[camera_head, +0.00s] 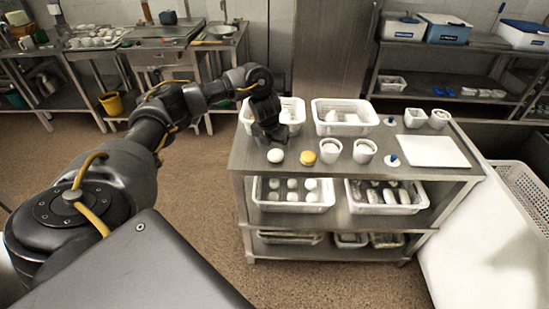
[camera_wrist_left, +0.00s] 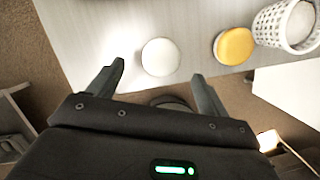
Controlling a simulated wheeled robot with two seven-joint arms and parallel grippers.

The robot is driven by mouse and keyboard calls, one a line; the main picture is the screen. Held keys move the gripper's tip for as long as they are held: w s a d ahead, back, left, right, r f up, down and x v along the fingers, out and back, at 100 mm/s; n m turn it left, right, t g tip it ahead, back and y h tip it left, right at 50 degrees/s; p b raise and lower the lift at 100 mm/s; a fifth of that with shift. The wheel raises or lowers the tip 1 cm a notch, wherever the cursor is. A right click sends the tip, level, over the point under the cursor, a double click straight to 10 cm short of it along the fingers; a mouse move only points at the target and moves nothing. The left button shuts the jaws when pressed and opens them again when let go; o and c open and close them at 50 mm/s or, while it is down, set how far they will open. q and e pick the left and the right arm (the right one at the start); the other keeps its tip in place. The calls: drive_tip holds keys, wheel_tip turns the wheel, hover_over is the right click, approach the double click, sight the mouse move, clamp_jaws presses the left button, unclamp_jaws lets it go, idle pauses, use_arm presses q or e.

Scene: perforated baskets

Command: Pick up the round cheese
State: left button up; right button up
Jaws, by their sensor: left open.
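Two small round cheese-like pieces lie near the front edge of the metal cart top. One is white (camera_head: 275,155), at the left; the other has a yellow-orange top (camera_head: 308,158), just right of it. My left gripper (camera_head: 270,138) is above the cart's front left part, just behind the white piece. In the left wrist view the open fingers (camera_wrist_left: 158,72) point toward the white round piece (camera_wrist_left: 160,57), with nothing held. The yellow round (camera_wrist_left: 234,46) lies outside the fingers to the right. My right gripper is not in view.
Two white perforated cups (camera_head: 364,151) stand right of the rounds. White baskets (camera_head: 345,131) line the back of the cart top, one partly behind my gripper. A white board (camera_head: 433,151) lies at the right. The lower shelf (camera_head: 337,215) holds baskets of food.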

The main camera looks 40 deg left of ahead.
sight(275, 154)
use_arm(q)
drive_tip(key=x, duration=0.4)
drive_tip(key=shift+w+f, duration=0.1)
drive_tip(key=shift+f, duration=0.25)
drive_tip(key=c, duration=1.2)
drive_tip(key=shift+o, duration=0.2)
drive_tip(key=shift+r, duration=0.15)
